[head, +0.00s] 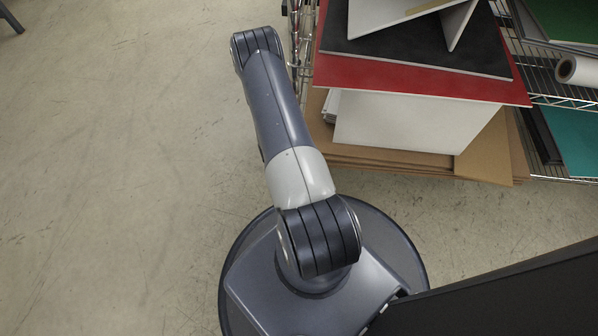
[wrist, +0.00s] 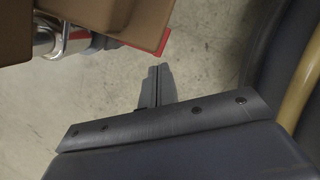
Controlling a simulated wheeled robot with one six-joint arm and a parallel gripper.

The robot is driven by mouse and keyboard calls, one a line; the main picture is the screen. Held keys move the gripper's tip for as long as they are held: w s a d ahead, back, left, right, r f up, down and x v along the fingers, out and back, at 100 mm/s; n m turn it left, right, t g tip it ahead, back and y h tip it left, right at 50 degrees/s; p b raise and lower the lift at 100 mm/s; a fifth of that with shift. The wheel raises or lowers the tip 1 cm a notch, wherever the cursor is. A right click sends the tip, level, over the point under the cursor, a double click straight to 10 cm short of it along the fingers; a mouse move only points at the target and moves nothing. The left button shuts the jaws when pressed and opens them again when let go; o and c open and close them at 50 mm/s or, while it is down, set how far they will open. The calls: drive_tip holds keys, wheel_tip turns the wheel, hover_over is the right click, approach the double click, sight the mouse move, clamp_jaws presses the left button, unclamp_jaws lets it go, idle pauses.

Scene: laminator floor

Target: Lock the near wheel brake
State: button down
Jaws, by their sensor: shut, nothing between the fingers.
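In the wrist view my gripper (wrist: 158,72) is shut and empty, its two dark fingers side by side over the pale floor. Above and left of it is a shiny metal part with a grey rounded piece (wrist: 50,44), partly hidden under brown board. It may be a caster, but I cannot tell. A small red piece (wrist: 79,36) shows beside this metal, and another red edge (wrist: 163,42) shows near the fingertips. I cannot tell whether either is the wheel brake. The fingers look apart from both. The head view shows neither my gripper nor a clear wheel.
A stack of boards stands at upper right in the head view, with a red sheet (head: 430,82) and brown cardboard (head: 490,158). Wire shelving (head: 565,98) is at far right. A yellowish curved tube (wrist: 298,88) is right in the wrist view. The floor (head: 110,170) at left is clear.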

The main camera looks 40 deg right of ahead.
drive_tip(key=shift+r, duration=0.1)
drive_tip(key=p+v, duration=0.4)
drive_tip(key=v, duration=0.6)
drive_tip(key=shift+r, duration=0.3)
drive_tip(key=shift+a, duration=0.1)
drive_tip(key=b+x, duration=0.4)
drive_tip(key=x, duration=0.6)
drive_tip(key=shift+f, duration=0.4)
